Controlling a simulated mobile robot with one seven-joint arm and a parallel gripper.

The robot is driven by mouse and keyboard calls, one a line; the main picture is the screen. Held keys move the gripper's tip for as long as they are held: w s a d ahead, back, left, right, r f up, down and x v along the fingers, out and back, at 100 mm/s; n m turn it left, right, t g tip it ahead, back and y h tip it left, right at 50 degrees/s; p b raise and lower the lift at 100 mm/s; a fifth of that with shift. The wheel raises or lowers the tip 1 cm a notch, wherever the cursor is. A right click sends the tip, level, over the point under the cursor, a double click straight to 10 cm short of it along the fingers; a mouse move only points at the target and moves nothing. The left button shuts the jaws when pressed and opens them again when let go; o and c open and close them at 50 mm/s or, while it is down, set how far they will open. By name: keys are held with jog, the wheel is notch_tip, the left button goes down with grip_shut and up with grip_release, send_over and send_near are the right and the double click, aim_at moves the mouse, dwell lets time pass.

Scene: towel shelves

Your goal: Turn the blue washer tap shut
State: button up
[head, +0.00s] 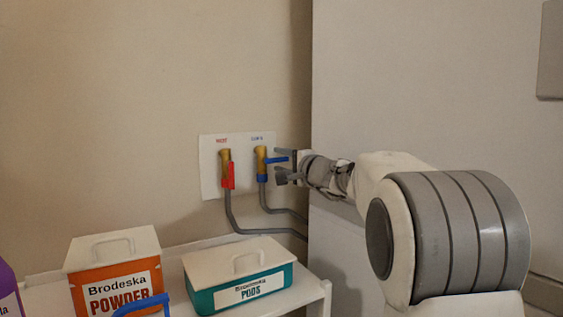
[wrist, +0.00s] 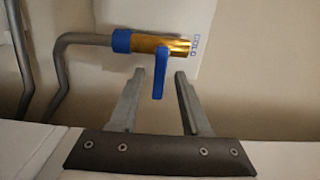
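The blue washer tap handle (head: 276,160) sticks out sideways to the right from its brass valve (head: 261,158) in the head view. In the wrist view the blue handle (wrist: 159,80) points toward my gripper, and the brass body (wrist: 165,46) lies across with a blue collar at its left. My gripper (head: 283,166) is open beside the valve. In the wrist view its two fingertips (wrist: 160,74) stand apart, one on each side of the handle's end.
A red tap handle (head: 229,176) hangs down on the hot valve to the left. Grey hoses (head: 280,210) run below the valves. A white shelf (head: 312,297) holds an orange powder box (head: 96,258) and a teal pods box (head: 205,300). A grey wall panel stands behind my arm.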

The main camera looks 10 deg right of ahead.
jog(key=p+v, duration=0.1)
jog(key=v, duration=1.6)
jog(key=shift+s, duration=0.2)
jog(key=s+a+f+n+g+y, duration=0.2)
jog(key=s+a+f+n+g, duration=0.7)
jog(key=s+a, duration=0.5)
jog(key=s+d+f+n+g+h, duration=0.1)
jog(key=s+d+f+n+h, duration=0.2)
jog(key=s+f, duration=0.35)
jog(key=s+d+f+n+g+h, duration=0.2)
jog(key=s+f+h, duration=0.35)
jog(key=s, duration=0.25)
notch_tip(320, 180, up, 27)
jog(key=p, duration=2.7)
jog(key=shift+f+y, duration=0.2)
jog(key=shift+y, duration=0.25)
